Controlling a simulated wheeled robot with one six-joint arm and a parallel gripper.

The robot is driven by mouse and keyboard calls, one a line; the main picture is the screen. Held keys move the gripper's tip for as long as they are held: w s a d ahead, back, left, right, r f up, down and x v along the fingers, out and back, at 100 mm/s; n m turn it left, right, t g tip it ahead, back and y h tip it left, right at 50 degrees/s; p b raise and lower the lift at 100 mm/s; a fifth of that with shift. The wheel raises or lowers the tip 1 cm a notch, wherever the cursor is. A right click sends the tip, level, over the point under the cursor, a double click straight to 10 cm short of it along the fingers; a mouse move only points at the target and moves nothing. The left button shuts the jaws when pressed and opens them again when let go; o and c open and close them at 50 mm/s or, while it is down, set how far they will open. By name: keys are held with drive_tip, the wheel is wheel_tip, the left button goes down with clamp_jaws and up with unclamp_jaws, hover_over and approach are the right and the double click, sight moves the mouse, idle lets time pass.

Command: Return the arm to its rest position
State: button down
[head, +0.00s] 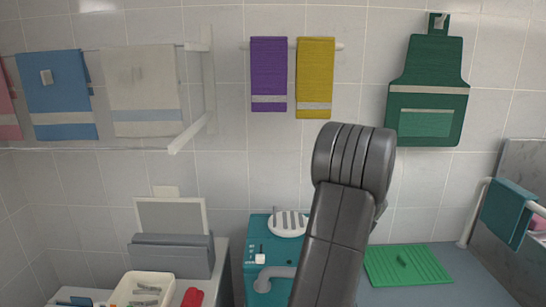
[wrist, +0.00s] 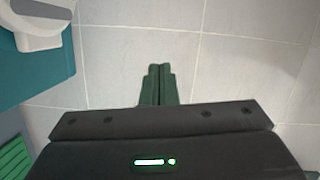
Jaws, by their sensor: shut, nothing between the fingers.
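My gripper (wrist: 160,70) shows in the wrist view with its two dark green fingers pressed together and nothing between them. It points towards the bare tiled wall (wrist: 240,60) and touches no object that I can see. In the head view my grey arm (head: 340,220) rises from the bottom edge, right of centre, and bends at its top. The gripper itself cannot be made out in the head view.
A teal cabinet (head: 252,290) with a white ribbed dish (head: 287,224) stands left of my arm. Purple (head: 269,75) and yellow (head: 315,80) towels hang on the wall behind. A green apron (head: 428,85) hangs at right, above a green mat (head: 405,265). A counter with a cream tray (head: 125,290) is at left.

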drive_tip(key=shift+d+f+m+p, duration=0.2)
drive_tip(key=shift+d+m+p, duration=0.5)
drive_tip(key=shift+p, duration=0.4)
drive_tip(key=shift+d, duration=0.1)
